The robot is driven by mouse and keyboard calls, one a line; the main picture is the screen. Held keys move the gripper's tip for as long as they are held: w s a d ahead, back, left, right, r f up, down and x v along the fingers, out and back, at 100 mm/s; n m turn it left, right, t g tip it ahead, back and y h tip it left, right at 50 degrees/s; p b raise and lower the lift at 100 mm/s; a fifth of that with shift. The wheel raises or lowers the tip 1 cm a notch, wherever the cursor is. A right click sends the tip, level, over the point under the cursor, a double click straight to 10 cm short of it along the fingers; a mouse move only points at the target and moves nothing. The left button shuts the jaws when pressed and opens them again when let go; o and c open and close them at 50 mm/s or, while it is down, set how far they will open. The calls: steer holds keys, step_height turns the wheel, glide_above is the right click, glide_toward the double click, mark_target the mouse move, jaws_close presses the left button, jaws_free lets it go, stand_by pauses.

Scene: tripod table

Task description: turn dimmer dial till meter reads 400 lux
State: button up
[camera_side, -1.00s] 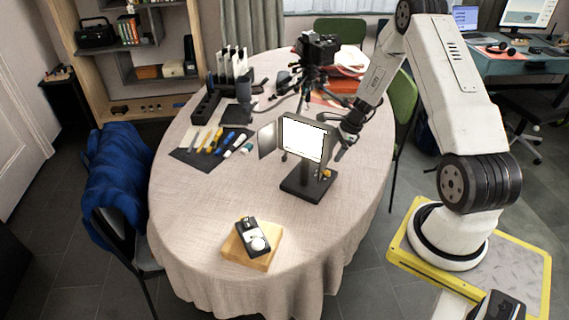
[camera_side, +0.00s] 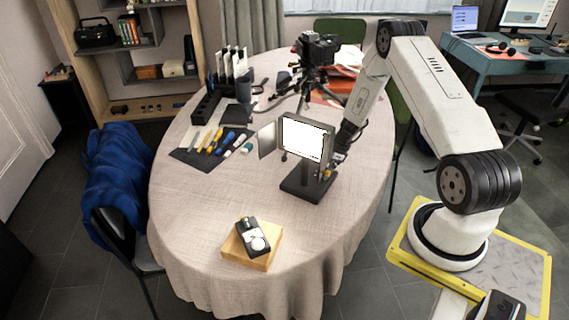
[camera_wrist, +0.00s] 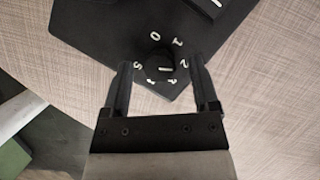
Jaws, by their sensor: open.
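The lamp (camera_side: 304,140) with a lit white panel stands on a black base (camera_side: 306,188) on the table. In the wrist view, the black dimmer dial (camera_wrist: 158,60) has a white pointer mark and sits in a ring of white numbers on a dark surface. My gripper (camera_wrist: 161,66) is open, with one finger on each side of the dial; I cannot tell whether they touch it. In the side view, my gripper is at the lamp's right side, partly hidden by it. The light meter (camera_side: 252,236) lies on a wooden block; its reading is too small to make out.
The round table (camera_side: 200,200) has a beige cloth. A camera on a tripod (camera_side: 318,50) stands behind the lamp. A dark mat with tools (camera_side: 212,146) and a black rack (camera_side: 208,100) are at the left. The cloth around the wooden block (camera_side: 262,258) is clear.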

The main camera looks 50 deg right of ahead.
jaws_close()
steer(key=shift+w+d+n+g+y, duration=0.1)
steer(key=shift+n+g+y, duration=0.3)
steer(key=shift+n, duration=1.1)
jaws_free()
steer(key=shift+r, duration=0.15)
steer(key=v, duration=0.7)
steer(key=shift+r, duration=0.3)
